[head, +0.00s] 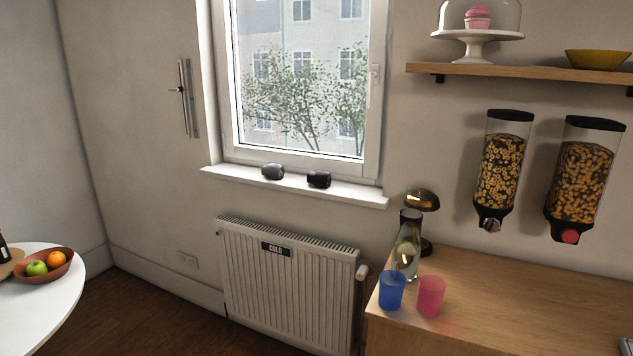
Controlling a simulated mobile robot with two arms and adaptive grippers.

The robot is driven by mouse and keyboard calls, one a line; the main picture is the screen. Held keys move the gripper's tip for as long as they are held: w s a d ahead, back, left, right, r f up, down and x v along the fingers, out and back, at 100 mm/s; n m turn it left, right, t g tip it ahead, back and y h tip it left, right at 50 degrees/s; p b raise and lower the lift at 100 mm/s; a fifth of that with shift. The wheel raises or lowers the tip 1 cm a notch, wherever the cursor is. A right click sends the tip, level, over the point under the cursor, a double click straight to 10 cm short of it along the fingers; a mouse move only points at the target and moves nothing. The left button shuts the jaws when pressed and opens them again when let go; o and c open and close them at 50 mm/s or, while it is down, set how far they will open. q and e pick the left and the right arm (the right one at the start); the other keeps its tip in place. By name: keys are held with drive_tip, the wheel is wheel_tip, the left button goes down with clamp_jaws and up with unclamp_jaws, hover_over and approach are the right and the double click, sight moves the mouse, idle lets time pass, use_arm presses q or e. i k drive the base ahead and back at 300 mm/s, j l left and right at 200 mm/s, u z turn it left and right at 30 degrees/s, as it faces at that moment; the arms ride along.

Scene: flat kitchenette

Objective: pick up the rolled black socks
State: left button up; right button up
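Two small rolled bundles lie on the white windowsill (235,176) below the closed window. The right one, the rolled black socks (319,179), is black. The left one, a dark grey roll (272,171), looks lighter. There is a small gap between them, and both rest on the sill.
A white radiator (290,285) with a "COLD" sign stands below the sill. At right, a wooden counter (520,300) holds a carafe (407,250), a brass lamp (422,200), a blue cup (392,291) and a pink cup (431,295). A round white table (50,310) stands at left.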

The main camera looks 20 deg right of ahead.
sight(319, 179)
drive_tip(key=i+j+z, duration=0.25)
drive_tip(key=i+j, duration=0.3)
drive_tip(key=i, duration=0.25)
drive_tip(key=i+j+z, duration=0.25)
drive_tip(key=i+j, duration=0.4)
drive_tip(key=i, duration=0.1)
